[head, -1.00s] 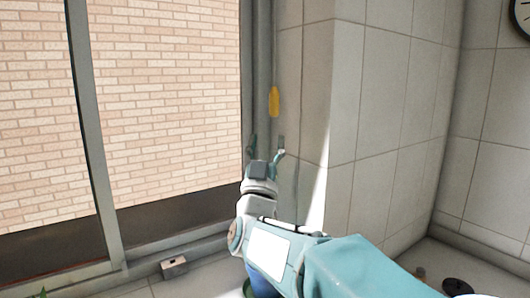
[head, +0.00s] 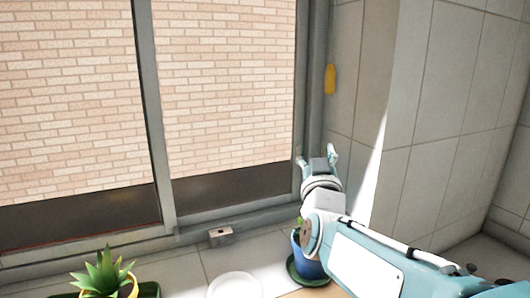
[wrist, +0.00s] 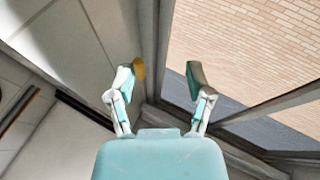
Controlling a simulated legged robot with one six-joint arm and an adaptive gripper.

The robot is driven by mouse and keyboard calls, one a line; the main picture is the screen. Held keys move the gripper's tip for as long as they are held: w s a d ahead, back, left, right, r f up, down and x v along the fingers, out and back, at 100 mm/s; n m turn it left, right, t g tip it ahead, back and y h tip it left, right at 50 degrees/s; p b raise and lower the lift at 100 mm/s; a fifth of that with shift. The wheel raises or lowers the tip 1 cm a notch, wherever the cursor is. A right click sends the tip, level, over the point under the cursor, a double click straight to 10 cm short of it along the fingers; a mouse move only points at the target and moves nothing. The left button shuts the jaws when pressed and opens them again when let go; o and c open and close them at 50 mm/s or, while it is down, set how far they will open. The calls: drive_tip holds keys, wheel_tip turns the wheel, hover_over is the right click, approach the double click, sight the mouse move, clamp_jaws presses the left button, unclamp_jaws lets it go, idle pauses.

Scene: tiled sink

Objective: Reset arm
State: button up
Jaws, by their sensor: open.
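My gripper (head: 317,158) is raised in front of the window corner in the head view, with its arm reaching in from the lower right. In the wrist view its two fingers (wrist: 165,78) stand apart with nothing between them. A yellow oval object (head: 330,80) is on the tiled wall beside the window frame. It also shows in the wrist view (wrist: 141,68), partly behind the left finger. I cannot tell how far the gripper is from the wall.
A blue pot (head: 307,264) on a green saucer is partly hidden by my arm. A white plate (head: 235,287), a spiky plant (head: 103,272) and a small box (head: 221,236) are along the sill side. The air left of my gripper is clear.

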drive_tip(key=s+d+f+g, duration=0.2)
drive_tip(key=s+f+g, duration=0.6)
drive_tip(key=s+f, duration=0.4)
drive_tip(key=s+d+f+g+y, duration=0.1)
drive_tip(key=s+d+f+g, duration=0.1)
drive_tip(key=s+f+g, duration=0.6)
drive_tip(key=s+f, duration=0.3)
drive_tip(key=s, duration=0.4)
drive_tip(key=shift+s+f+y, duration=0.15)
drive_tip(key=shift+f+y, duration=0.15)
drive_tip(key=shift+f, duration=0.05)
drive_tip(key=shift+d, duration=0.1)
